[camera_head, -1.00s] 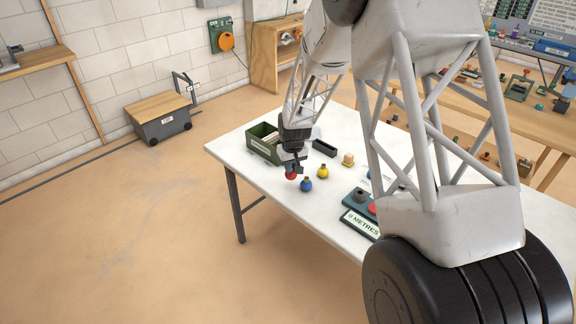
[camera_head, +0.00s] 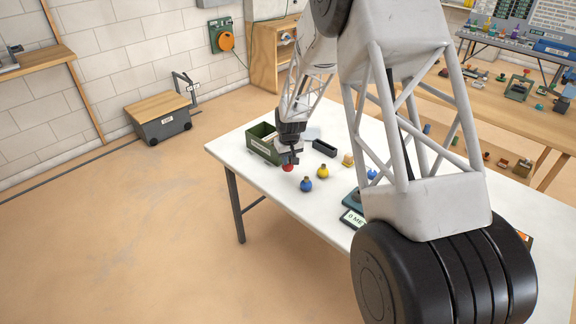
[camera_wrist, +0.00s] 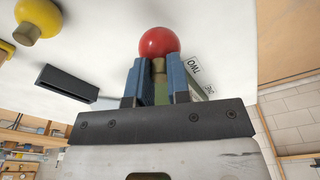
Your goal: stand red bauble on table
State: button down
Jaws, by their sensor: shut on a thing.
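The red bauble (camera_wrist: 160,42) is between the fingertips of my gripper (camera_wrist: 158,78) in the wrist view. The blue-padded fingers are shut on its brassy neck, and the red ball sticks out beyond the tips. In the head view the red bauble (camera_head: 288,168) shows just under my gripper (camera_head: 288,160), over the white table (camera_head: 262,187) near its left part. I cannot tell whether the bauble touches the table top.
A blue bauble (camera_head: 306,185) and a yellow bauble (camera_head: 323,171) stand close to the right. A green bin (camera_head: 263,150) is at the left, a black tray (camera_head: 325,148) behind. The front left of the table is clear.

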aim_at(289, 166)
jog(key=shift+f, duration=1.6)
jog(key=shift+f, duration=0.15)
jog(key=c, duration=1.1)
grip_release()
jog(key=shift+s+d+r, duration=0.1)
jog(key=shift+s+r, duration=0.1)
jog(key=shift+r, duration=1.85)
jog(key=shift+s+d+r, duration=0.1)
jog(key=shift+s+r, duration=0.1)
jog(key=shift+r, duration=1.85)
jog(key=shift+s+d+r, duration=0.1)
jog(key=shift+s+r, duration=0.1)
jog(key=shift+r, duration=1.85)
